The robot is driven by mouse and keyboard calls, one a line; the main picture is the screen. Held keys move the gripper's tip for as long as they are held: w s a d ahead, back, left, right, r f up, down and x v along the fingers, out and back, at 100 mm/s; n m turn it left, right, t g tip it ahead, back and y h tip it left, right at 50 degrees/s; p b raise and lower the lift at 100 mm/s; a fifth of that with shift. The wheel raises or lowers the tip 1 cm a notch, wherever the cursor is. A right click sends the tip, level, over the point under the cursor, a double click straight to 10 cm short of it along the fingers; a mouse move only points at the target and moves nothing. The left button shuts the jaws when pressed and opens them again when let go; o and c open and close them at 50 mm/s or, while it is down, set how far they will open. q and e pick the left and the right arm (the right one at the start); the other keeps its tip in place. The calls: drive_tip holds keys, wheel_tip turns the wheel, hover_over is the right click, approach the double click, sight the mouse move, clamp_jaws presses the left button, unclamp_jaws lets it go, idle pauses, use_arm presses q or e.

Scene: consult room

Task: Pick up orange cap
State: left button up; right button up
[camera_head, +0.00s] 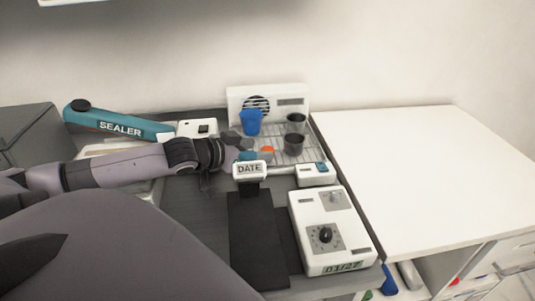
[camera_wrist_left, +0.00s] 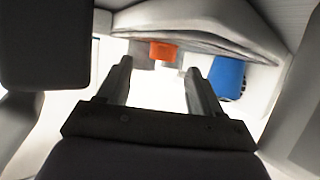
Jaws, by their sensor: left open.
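The orange cap (camera_head: 267,150) shows as a small orange patch just right of my left gripper (camera_head: 240,150), behind the white DATE block. In the left wrist view the orange cap (camera_wrist_left: 163,50) lies ahead, between and beyond the two fingertips of my left gripper (camera_wrist_left: 158,66). The fingers are apart with nothing between them. I cannot tell the exact gap from fingertips to cap. My right gripper is not in view.
A blue cup (camera_head: 250,122) and dark cups (camera_head: 293,144) stand near the cap by a white vented unit (camera_head: 297,91). The DATE block (camera_head: 249,169) is close in front. A dial box (camera_head: 333,232) stands nearer. The white counter (camera_head: 430,170) at right is clear.

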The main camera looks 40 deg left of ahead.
sight(270, 148)
use_arm(q)
drive_tip(key=shift+b+x, duration=0.3)
drive_tip(key=shift+x, duration=1.45)
drive_tip(key=shift+a, duration=0.1)
drive_tip(key=c, duration=1.2)
drive_tip(key=shift+r, duration=0.1)
